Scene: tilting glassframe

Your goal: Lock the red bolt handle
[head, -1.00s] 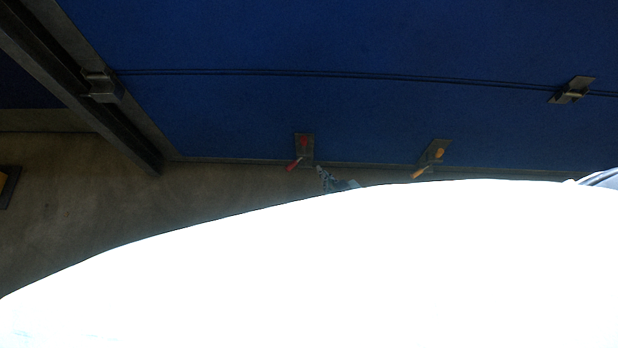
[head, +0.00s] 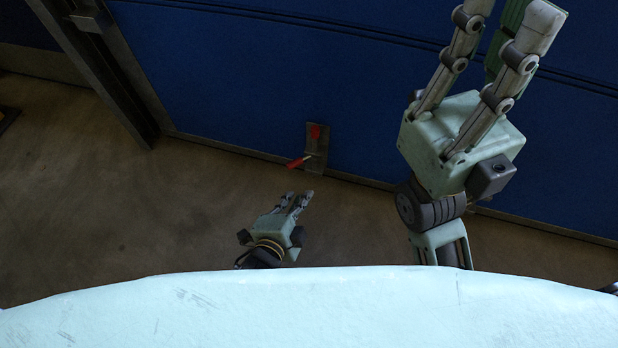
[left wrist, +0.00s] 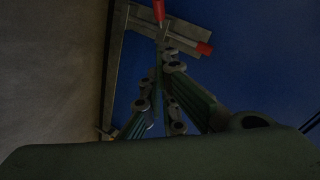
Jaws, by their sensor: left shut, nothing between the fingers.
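The red bolt handle (head: 298,162) sits on a grey plate (head: 316,153) at the lower edge of the blue panel in the head view. Its lever points down-left, and a second red part (head: 315,131) is above it. In the left wrist view, red parts (left wrist: 204,48) show at the top, beyond my fingers. My left gripper (head: 298,200) is shut and empty, just below the handle in the head view, with a visible gap. The fingertips (left wrist: 170,55) overlap the plate in the wrist view; contact cannot be told. My right gripper (head: 505,22) is open, well right of the handle.
The large blue panel (head: 240,80) fills the back. A dark metal post (head: 110,80) stands at left. Brown floor (head: 120,210) lies open below the panel. My pale body covers the bottom of the head view.

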